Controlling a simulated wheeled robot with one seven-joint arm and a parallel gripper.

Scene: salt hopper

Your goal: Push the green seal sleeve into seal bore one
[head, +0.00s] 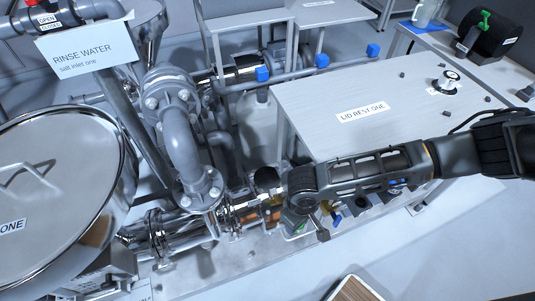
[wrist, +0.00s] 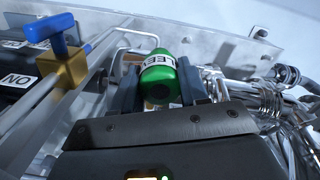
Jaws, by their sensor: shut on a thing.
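The green seal sleeve (wrist: 158,78), with a white lettered label, sits between the fingers of my gripper (wrist: 159,88) in the wrist view. My gripper is shut on it. In the head view my gripper (head: 300,215) is low, beside the pipework right of the hopper, and my own arm hides most of it. The sleeve cannot be clearly made out there. Seal bore one cannot be made out in either view; whether the sleeve touches it, I cannot tell.
A blue-handled brass valve (wrist: 67,68) stands left of my gripper in the wrist view. Shiny pipework (wrist: 265,95) is close on the right. The steel hopper lid (head: 55,165) is at the left. The table labelled LID REST ONE (head: 345,90) is behind my arm.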

